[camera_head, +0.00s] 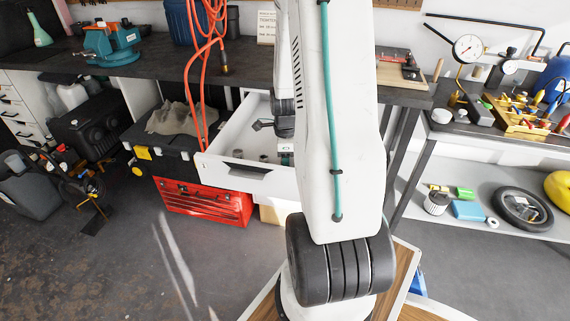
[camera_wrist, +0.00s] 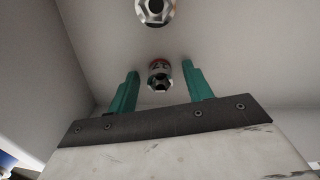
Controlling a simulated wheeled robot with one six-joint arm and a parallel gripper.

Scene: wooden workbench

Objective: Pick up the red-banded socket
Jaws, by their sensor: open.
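In the wrist view a small metal socket (camera_wrist: 159,82) with a reddish band on its upper side sits on the drawer floor. It shows between the two teal fingers of my gripper (camera_wrist: 160,67). The fingers are open, one on each side of it, and a gap shows on both sides. I cannot tell how far the fingertips are above or short of it. In the head view my arm hides much of the open white drawer (camera_head: 232,172), and the red band cannot be made out there.
A second metal socket (camera_wrist: 154,12) lies beyond, at the top edge of the wrist view. The drawer walls stand on both sides of my gripper. A red toolbox (camera_head: 205,203) stands below the drawer, and the dark workbench top (camera_head: 160,68) is above it.

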